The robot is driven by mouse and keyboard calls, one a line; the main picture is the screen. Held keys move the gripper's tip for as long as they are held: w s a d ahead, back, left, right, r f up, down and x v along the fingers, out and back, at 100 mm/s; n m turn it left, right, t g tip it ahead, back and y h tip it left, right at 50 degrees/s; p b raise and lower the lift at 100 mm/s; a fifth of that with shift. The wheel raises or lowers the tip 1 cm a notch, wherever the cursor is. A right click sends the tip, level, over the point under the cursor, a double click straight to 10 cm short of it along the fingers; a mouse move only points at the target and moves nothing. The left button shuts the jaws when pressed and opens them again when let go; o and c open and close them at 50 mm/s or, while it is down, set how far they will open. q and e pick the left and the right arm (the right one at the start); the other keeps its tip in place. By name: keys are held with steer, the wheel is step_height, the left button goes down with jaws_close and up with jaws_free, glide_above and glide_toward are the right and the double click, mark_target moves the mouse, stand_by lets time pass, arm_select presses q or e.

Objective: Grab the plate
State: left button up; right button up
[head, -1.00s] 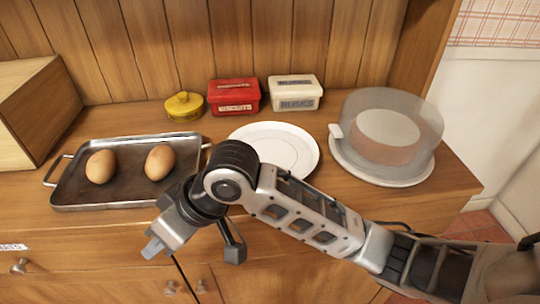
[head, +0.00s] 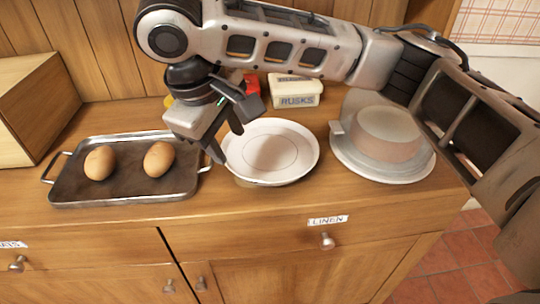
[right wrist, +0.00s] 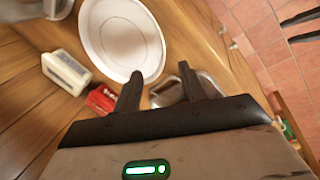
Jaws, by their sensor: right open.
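The white plate (head: 272,152) lies on the wooden cabinet top, between the metal tray and the covered cake stand. It also shows in the right wrist view (right wrist: 122,38). My right gripper (head: 228,143) is open and hangs by the plate's left rim, with its fingers pointing down. In the right wrist view its two fingertips (right wrist: 160,72) are apart, one over or close to the plate's rim and the other outside it. I cannot tell whether a finger touches the plate. My left gripper is not in view.
A metal tray (head: 128,192) with two brown eggs stands to the left. A domed cake stand (head: 385,168) stands close on the right. Behind are a cream rusks tin (head: 296,92) and a red tin (head: 252,84), partly hidden by my arm. A wooden box (head: 35,112) is at far left.

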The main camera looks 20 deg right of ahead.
glide_above(240, 175)
steer(key=s, duration=0.1)
step_height(240, 175, down, 5)
steer(key=shift+w+f, duration=0.25)
steer(key=shift+f, duration=0.7)
steer(key=shift+w+f, duration=0.3)
steer(key=shift+f, duration=0.65)
steer(key=shift+w+f, duration=0.25)
steer(key=shift+f, duration=0.7)
steer(key=shift+s, duration=0.1)
jaws_close()
